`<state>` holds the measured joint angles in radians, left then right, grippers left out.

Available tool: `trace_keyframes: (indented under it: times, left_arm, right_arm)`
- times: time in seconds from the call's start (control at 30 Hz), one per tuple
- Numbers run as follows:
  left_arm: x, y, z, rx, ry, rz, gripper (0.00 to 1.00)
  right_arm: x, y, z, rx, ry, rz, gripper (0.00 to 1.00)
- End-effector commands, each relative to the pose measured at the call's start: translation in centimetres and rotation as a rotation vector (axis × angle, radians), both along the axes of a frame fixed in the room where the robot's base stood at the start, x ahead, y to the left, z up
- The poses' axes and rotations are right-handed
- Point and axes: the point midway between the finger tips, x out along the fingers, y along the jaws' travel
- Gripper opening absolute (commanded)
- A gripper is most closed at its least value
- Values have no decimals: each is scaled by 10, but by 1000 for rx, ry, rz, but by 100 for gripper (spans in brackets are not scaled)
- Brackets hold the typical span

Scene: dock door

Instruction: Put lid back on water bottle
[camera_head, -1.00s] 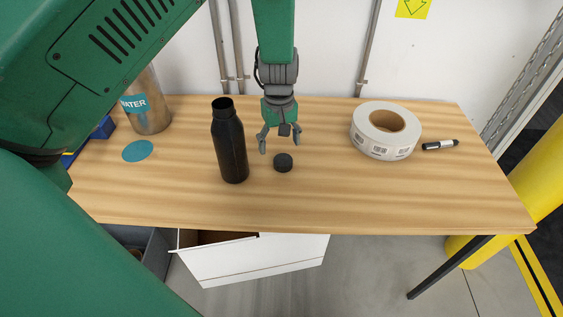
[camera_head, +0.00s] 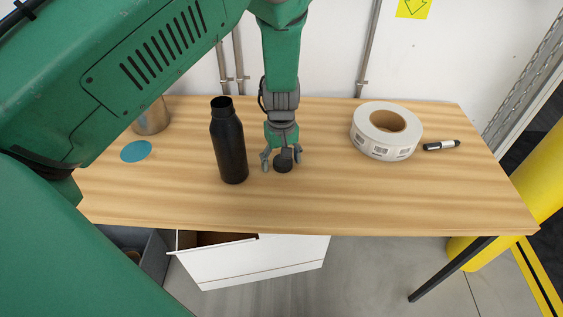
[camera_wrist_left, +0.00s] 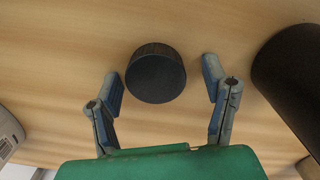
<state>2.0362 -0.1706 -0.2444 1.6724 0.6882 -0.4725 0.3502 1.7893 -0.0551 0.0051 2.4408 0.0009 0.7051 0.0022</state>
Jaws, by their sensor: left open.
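A black water bottle (camera_head: 229,145) stands upright and uncapped on the table; its dark side also shows at the right of the left wrist view (camera_wrist_left: 292,85). The small round black lid (camera_head: 284,165) lies on the table to the right of the bottle. My left gripper (camera_head: 282,167) is open, pointing down, just at the lid. In the left wrist view the lid (camera_wrist_left: 156,73) sits ahead of and between the spread fingers (camera_wrist_left: 164,85), with a gap on both sides. My right gripper is not in view.
A white label roll (camera_head: 386,131) and a black marker (camera_head: 441,145) lie on the right of the wooden table (camera_head: 330,205). A blue disc (camera_head: 136,151) and a metal container (camera_head: 151,118) are at the left.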

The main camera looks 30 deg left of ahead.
Motion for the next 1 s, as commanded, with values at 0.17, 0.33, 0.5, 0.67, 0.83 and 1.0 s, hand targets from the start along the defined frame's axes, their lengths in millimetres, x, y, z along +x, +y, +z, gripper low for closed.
trace_keyframes:
  times: [0.17,0.33,0.5,0.67,0.83,1.0]
  left_arm:
    - [0,-1,1,1,-1,-1,68]
    - [0,1,0,-1,0,-1,37]
    - [0,2,0,-3,0,0,31]
    - [0,2,0,-1,1,0,28]
    - [1,1,16,0,-4,0,28]
    - [1,1,51,0,-5,0,28]
  right_arm:
    - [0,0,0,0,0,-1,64]
    - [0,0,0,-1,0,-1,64]
    - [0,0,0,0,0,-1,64]
    - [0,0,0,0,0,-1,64]
    - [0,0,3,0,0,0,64]
    - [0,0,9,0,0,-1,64]
